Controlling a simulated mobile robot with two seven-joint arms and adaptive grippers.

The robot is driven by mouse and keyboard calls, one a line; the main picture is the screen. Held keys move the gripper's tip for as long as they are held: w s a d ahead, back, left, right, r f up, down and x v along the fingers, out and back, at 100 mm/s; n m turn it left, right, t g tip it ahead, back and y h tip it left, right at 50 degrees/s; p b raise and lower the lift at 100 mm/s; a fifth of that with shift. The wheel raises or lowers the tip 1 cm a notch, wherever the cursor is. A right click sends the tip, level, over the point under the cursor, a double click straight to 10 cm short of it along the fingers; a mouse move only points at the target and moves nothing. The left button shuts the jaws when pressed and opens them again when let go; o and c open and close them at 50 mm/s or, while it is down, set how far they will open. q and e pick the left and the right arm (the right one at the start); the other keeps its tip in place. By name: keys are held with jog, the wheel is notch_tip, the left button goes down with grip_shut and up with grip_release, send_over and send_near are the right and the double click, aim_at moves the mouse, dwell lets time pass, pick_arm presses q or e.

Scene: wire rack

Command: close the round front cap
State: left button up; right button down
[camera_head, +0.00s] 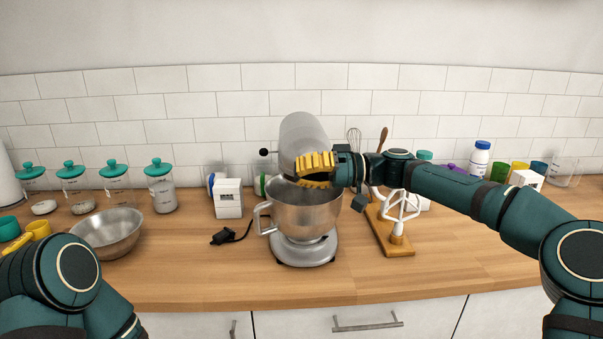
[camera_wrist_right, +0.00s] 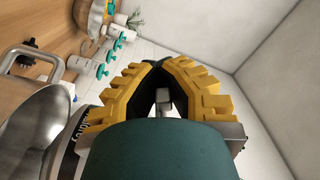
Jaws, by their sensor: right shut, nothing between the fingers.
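The silver stand mixer (camera_head: 303,130) stands on the wooden counter, with its steel bowl (camera_head: 290,205) below the head. My right gripper (camera_head: 302,172) has yellow ridged fingers and reaches in from the right, in front of the mixer head and above the bowl. Its fingertips meet in the right wrist view (camera_wrist_right: 160,66), so it is shut and empty. The round front cap is hidden behind the gripper in the head view, and I cannot make out its position. The bowl also shows at the left of the right wrist view (camera_wrist_right: 35,135).
A steel bowl (camera_head: 108,232) and glass jars with teal lids (camera_head: 160,185) stand on the left. A white box (camera_head: 229,198) and a black plug (camera_head: 224,236) lie left of the mixer.

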jog(key=c, duration=1)
grip_release()
jog(key=shift+d, duration=0.1)
jog(key=d, duration=1.2)
jog(key=shift+o, duration=0.3)
